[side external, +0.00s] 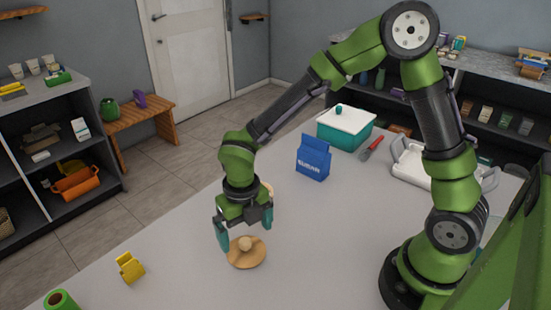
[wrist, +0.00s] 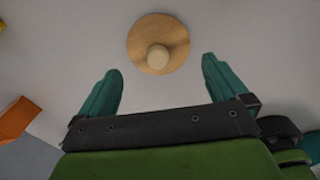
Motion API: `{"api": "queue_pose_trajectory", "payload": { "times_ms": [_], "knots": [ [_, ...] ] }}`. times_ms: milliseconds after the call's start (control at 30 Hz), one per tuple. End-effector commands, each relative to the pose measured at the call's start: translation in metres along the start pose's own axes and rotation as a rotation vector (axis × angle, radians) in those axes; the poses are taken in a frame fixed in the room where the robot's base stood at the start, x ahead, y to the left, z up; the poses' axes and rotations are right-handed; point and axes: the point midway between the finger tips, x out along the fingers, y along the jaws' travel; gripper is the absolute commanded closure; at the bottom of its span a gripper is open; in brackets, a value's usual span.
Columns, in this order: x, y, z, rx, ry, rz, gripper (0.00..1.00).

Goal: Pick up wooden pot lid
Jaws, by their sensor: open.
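The wooden pot lid (side external: 247,257) is a round, light-brown disc with a knob on top. It lies flat on the grey table with its knob up. In the wrist view the lid (wrist: 172,38) shows near the top, beyond the fingertips and between their lines. My gripper (side external: 244,233) has teal fingers and is just above the lid in the side view. In the wrist view my gripper (wrist: 160,66) is open, with nothing between its fingers.
A blue sugar box (side external: 313,160) stands behind the lid. A teal container with a white top (side external: 345,122), a red-handled tool (side external: 371,148) and a white tray (side external: 415,172) are farther back. A yellow object (side external: 130,267) and a green roll (side external: 61,301) are at left.

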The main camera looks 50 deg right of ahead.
Motion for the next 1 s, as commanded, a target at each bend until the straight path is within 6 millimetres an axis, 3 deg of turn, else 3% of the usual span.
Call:
{"api": "queue_pose_trajectory", "payload": {
  "times_ms": [300,633,867,1000],
  "knots": [
    [0.043,0.002,0.003,-0.001,0.003,-0.002,0.00],
    [0.050,0.002,0.004,-0.001,0.000,0.000,0.00],
    [0.050,0.002,0.004,0.000,0.000,0.000,0.34],
    [0.050,0.002,0.004,0.000,0.000,0.000,0.34]
  ]
}}
